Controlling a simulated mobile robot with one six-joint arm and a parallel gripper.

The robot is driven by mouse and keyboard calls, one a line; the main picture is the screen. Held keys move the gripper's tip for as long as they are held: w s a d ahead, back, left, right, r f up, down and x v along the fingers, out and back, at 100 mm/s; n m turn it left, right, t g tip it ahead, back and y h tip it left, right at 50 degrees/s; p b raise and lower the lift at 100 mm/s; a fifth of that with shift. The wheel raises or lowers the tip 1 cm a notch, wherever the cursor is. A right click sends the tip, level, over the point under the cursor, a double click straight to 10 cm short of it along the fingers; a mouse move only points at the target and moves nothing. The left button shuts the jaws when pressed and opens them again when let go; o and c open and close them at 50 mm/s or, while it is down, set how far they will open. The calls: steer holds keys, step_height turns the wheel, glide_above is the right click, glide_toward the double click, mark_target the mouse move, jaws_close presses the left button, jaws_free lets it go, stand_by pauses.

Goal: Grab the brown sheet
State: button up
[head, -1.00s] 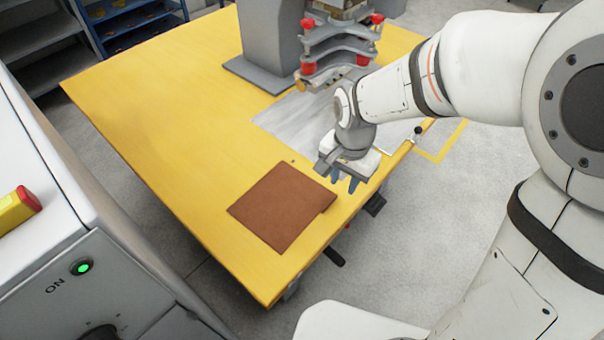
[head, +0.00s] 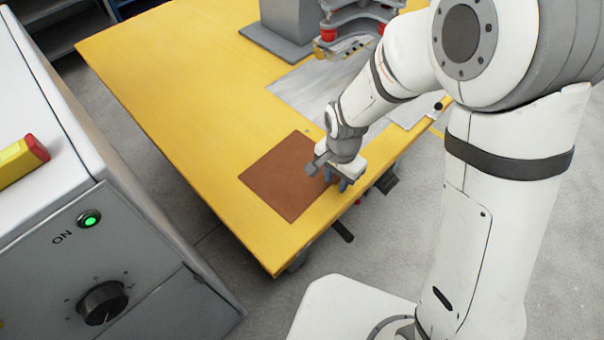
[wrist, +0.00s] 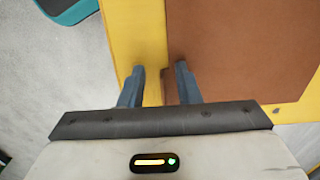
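The brown sheet (head: 284,178) is square and lies flat on the yellow table near its front corner. My gripper (head: 338,184) is at the sheet's right edge in the head view, and my wrist and gripper hide part of that edge. In the wrist view my gripper (wrist: 160,68) is open, with a gap between its two blue-grey fingers. The right finger overlaps the sheet and the left is over yellow table. I cannot tell whether they touch it.
The yellow table (head: 180,90) is largely bare left of the sheet. A grey metal plate (head: 310,90) and a press-like machine (head: 350,20) are behind it. A white and grey cabinet (head: 130,270) with a green lamp stands at the left.

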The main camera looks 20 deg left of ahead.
steer(key=shift+c, duration=0.4)
jaws_close()
